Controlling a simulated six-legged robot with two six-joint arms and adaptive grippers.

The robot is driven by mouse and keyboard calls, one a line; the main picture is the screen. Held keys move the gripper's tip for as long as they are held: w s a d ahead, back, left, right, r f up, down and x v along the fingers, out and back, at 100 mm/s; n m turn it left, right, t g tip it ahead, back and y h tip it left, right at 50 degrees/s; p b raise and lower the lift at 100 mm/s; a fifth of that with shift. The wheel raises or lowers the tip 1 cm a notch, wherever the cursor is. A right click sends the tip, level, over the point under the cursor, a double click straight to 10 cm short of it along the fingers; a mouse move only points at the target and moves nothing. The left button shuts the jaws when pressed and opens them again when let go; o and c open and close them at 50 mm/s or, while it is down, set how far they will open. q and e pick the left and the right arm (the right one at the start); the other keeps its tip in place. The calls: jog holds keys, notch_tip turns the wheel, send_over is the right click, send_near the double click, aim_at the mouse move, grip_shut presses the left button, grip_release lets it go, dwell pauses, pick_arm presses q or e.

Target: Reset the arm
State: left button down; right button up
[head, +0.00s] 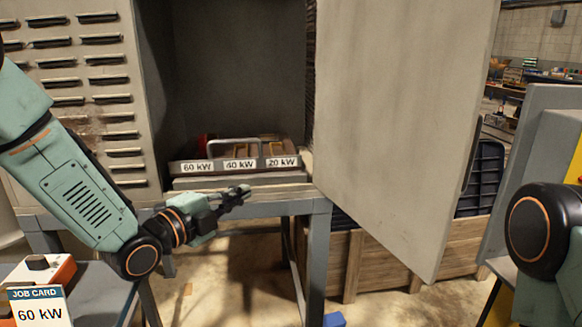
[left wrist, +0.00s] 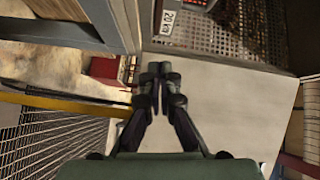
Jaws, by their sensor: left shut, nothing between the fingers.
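My left arm comes in from the left in the head view. Its gripper (head: 236,194) is in front of the cabinet's lower edge, below the labelled tray, with nothing held. In the left wrist view the gripper (left wrist: 157,72) has its fingertips together, with the door panel behind it. Of my right arm only a dark joint shows at the right edge of the head view; its gripper is out of view.
The open cabinet holds a tray (head: 233,165) labelled 60 kW, 40 kW and 20 kW, with a handle. The cabinet door (head: 400,120) hangs open on the right. A job card (head: 38,308) reading 60 kW stands lower left. A wooden crate (head: 385,262) sits behind the door.

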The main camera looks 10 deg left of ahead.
pick_arm(q)
jog(key=s+a+f+n+g+y, duration=0.1)
jog(key=s+f+n+g+y, duration=0.15)
jog(key=s+f+n, duration=0.45)
jog(key=s+a+f+n+g+y, duration=0.1)
jog(key=s+f+n+g+y, duration=0.15)
jog(key=f+n, duration=0.45)
jog(key=s+a+f+n+g+y, duration=0.1)
jog(key=s+a+f+n+g, duration=0.3)
jog(key=f, duration=0.6)
jog(key=s+f+n+g, duration=0.1)
jog(key=s+f, duration=0.3)
jog(key=s, duration=0.5)
jog(key=s+f+n+g+y, duration=0.1)
jog(key=s+f+g, duration=0.2)
jog(key=s, duration=0.6)
jog(key=s+d+f+n+g+y, duration=0.1)
jog(key=s+f+n+g, duration=0.1)
jog(key=s+f, duration=0.4)
jog(key=s, duration=0.3)
jog(key=shift+g, duration=0.3)
